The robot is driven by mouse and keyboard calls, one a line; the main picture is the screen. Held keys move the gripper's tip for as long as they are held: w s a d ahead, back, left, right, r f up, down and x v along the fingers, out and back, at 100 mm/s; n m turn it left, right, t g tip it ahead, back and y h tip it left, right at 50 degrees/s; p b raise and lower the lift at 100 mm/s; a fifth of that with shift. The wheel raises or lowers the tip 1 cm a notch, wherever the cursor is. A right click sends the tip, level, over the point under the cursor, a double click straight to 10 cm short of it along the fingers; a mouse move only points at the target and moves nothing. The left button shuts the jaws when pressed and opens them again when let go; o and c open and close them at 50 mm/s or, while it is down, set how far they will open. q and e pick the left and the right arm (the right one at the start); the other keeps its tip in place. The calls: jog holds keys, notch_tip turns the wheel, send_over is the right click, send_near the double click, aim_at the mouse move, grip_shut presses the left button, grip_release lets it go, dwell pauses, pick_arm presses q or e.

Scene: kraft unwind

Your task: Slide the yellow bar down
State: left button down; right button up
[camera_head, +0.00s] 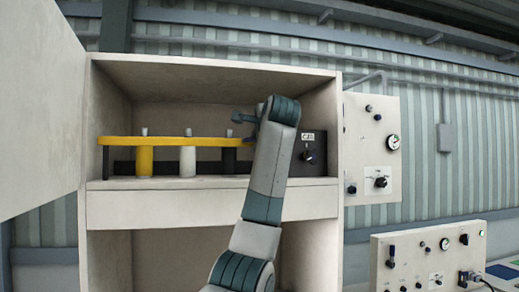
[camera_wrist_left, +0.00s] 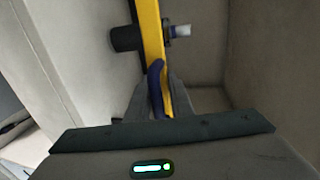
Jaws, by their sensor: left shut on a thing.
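In the left wrist view the yellow bar (camera_wrist_left: 150,32) runs from the top edge down between my fingers. My left gripper (camera_head: 246,125) is at the bar's right end and shut on it. In the wrist view my left gripper (camera_wrist_left: 157,103) has a dark blue curved piece beside the bar, which hides part of the grip. My right gripper is in neither view.
The cabinet (camera_head: 210,208) has side walls and a shelf close around the bar. Its door (camera_head: 40,100) stands open at the left. A black box with a knob (camera_head: 308,155) is just right of my wrist. Control panels (camera_head: 372,150) are further right.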

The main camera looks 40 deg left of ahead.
pick_arm(q)
notch_tip(320, 180, down, 7)
jog(key=b, duration=0.5)
jog(key=shift+f+b, duration=0.1)
jog(key=shift+b, duration=0.25)
jog(key=c, duration=1.8)
grip_release()
